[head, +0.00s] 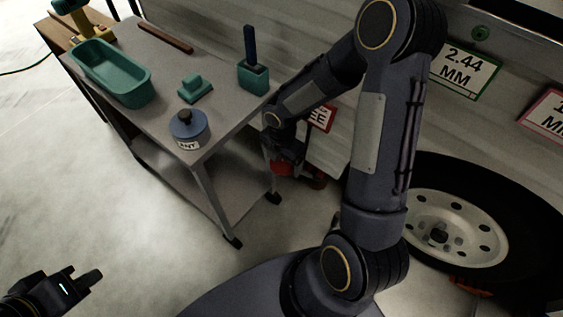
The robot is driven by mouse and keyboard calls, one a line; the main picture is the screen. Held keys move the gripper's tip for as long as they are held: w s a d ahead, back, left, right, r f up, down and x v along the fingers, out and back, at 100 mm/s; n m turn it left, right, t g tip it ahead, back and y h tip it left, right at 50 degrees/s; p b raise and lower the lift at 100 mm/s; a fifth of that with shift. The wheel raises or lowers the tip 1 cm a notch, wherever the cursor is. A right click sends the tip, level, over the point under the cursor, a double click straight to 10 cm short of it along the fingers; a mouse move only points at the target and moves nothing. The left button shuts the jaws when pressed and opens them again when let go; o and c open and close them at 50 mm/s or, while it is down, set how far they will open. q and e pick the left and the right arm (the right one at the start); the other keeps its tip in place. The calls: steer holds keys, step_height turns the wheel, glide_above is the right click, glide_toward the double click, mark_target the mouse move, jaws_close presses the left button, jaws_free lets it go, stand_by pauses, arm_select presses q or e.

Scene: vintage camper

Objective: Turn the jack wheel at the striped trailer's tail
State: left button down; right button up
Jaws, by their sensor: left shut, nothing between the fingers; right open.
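A small red part (282,169), perhaps the jack wheel, shows low beside the trailer (335,150), just behind the cart's right end. My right gripper (292,158) is right at this red part and overlaps it in the picture. The gripper is open, but its fingers are small and dark, and I cannot tell whether they touch the red part or stand around it. My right arm hides part of the trailer's side. My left gripper (88,278) is at the lower left over the floor, shut and empty, far from the trailer.
A grey wheeled cart (150,75) stands left of my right gripper. A trailer wheel (455,225) is at right.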

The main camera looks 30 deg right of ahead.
steer(key=shift+f, duration=0.1)
steer(key=c, duration=1)
steer(key=shift+f+m+t+b, duration=0.15)
steer(key=shift+m+t+b, duration=0.45)
steer(key=shift+m+b, duration=0.3)
steer(key=m+t+b, duration=0.2)
steer(key=m+b, duration=0.2)
steer(key=b, duration=0.2)
steer(key=shift+s+f, duration=0.1)
steer(key=shift+s, duration=0.1)
steer(key=shift+r+m+t+b, duration=0.2)
steer(key=shift+m+t+b, duration=0.3)
steer(key=shift+m+b, duration=0.25)
